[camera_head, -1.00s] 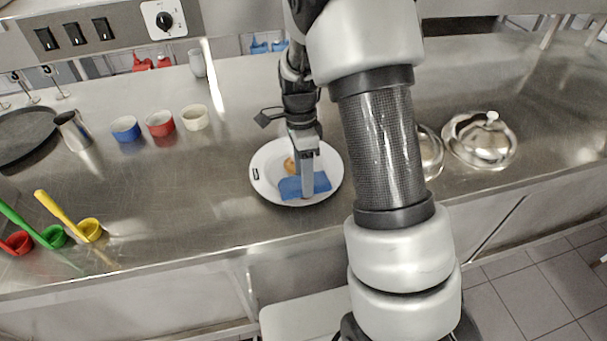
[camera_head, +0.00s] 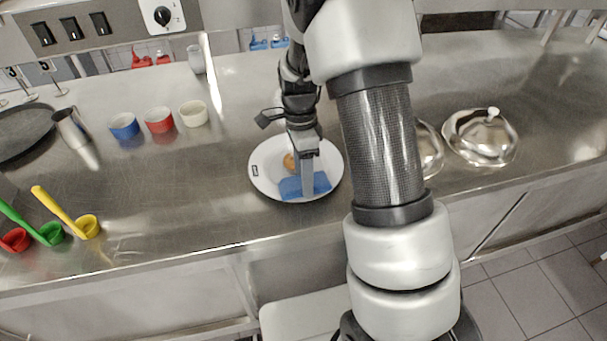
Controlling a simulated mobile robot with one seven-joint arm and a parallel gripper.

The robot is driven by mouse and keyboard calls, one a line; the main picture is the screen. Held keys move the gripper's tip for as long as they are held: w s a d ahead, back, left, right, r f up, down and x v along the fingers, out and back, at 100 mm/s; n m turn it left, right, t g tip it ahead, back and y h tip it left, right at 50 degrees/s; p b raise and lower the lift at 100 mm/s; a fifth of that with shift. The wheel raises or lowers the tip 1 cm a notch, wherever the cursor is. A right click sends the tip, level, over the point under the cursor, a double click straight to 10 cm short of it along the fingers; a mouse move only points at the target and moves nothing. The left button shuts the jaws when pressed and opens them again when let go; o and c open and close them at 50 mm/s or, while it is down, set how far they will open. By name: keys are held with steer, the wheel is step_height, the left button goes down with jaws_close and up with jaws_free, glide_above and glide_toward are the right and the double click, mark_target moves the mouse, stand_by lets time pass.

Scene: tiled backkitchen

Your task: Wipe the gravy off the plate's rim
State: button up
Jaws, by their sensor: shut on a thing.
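The white plate (camera_head: 265,158) lies on the steel counter near its front edge. A small brown food item (camera_head: 290,162) sits on the plate, partly hidden by my gripper. My gripper (camera_head: 307,190) points down over the plate and is shut on a blue cloth (camera_head: 291,187). The cloth lies across the front part of the plate, by the near rim. A small dark mark (camera_head: 255,170) shows on the plate's left rim; I cannot tell if it is gravy. No other gravy is clearly visible, and the cloth hides part of the rim.
Silver domed lids (camera_head: 481,138) stand on the right, one partly behind my arm. Coloured ladles (camera_head: 68,212) lie front left. The counter left of the plate is clear.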

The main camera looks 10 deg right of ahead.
steer(key=shift+f, duration=0.1)
steer(key=shift+s+r+p, duration=0.2)
steer(key=shift+s, duration=0.75)
steer(key=shift+s+r+p, duration=0.2)
steer(key=shift+s, duration=0.7)
steer(key=shift+w+f, duration=0.25)
steer(key=shift+w, duration=0.65)
steer(key=shift+w+f, duration=0.25)
steer(key=shift+w, duration=0.6)
steer(key=shift+w+r+p, duration=0.2)
steer(key=shift+r+p, duration=0.55)
steer(key=shift+r, duration=0.25)
steer(key=shift+w+r+p, duration=0.2)
steer(key=shift+r+p, duration=0.55)
steer(key=shift+r, duration=0.25)
steer(key=shift+w+r+p, duration=0.2)
steer(key=shift+r+p, duration=0.55)
steer(key=shift+r, duration=0.25)
steer(key=r, duration=0.1)
steer(key=r+p, duration=0.2)
steer(key=shift+w, duration=0.25)
